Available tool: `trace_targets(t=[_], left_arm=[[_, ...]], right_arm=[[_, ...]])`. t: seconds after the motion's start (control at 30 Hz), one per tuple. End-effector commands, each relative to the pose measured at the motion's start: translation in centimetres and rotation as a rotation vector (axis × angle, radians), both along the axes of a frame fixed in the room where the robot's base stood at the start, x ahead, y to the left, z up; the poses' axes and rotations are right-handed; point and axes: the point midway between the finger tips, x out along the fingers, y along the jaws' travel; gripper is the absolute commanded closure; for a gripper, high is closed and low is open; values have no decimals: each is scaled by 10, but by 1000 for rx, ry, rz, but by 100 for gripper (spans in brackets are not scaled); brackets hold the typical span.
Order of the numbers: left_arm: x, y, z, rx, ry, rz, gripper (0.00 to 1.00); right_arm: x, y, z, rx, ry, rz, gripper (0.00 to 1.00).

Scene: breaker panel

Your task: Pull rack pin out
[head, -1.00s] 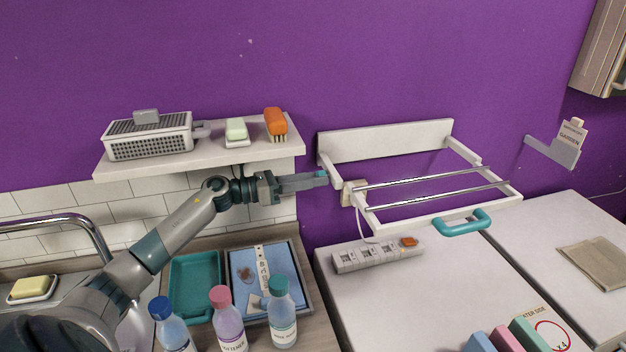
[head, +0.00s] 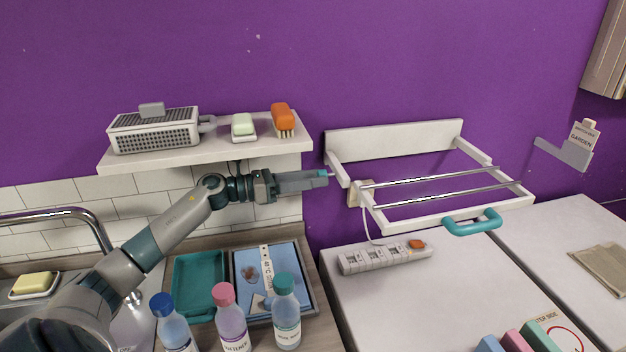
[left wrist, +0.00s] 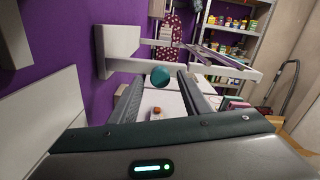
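The rack pin has a round teal knob (head: 323,173) at the left side of the white wall rack (head: 392,138). A short light piece of its shaft shows between knob and rack arm. In the left wrist view the knob (left wrist: 160,76) sits between the ends of the two grey fingers. My left gripper (head: 328,178) comes in from the left, level with the pin, and appears shut on the knob; the exact contact is hard to see. My right gripper is not in view.
A white shelf (head: 160,160) with a grater-like box, soap and brush is above my left arm. Below are several bottles, a teal tray (head: 176,290) and a blue tray. A power strip (head: 385,258) lies on the white machine under the rack.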

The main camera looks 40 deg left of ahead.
Motion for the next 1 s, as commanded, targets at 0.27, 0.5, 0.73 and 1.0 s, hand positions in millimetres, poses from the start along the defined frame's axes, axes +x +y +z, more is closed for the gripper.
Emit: trace_targets(t=[0.27, 0.5, 0.73, 1.0], left_arm=[[-1, 0, -1, 0, 0, 0, 57], [-11, 9, -4, 1, 1, 0, 57], [-33, 28, -6, 1, 2, 0, 57], [-64, 54, -6, 1, 2, 0, 57]], right_arm=[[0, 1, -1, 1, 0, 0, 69], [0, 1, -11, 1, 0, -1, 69], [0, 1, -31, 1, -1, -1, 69], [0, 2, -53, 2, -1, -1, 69]])
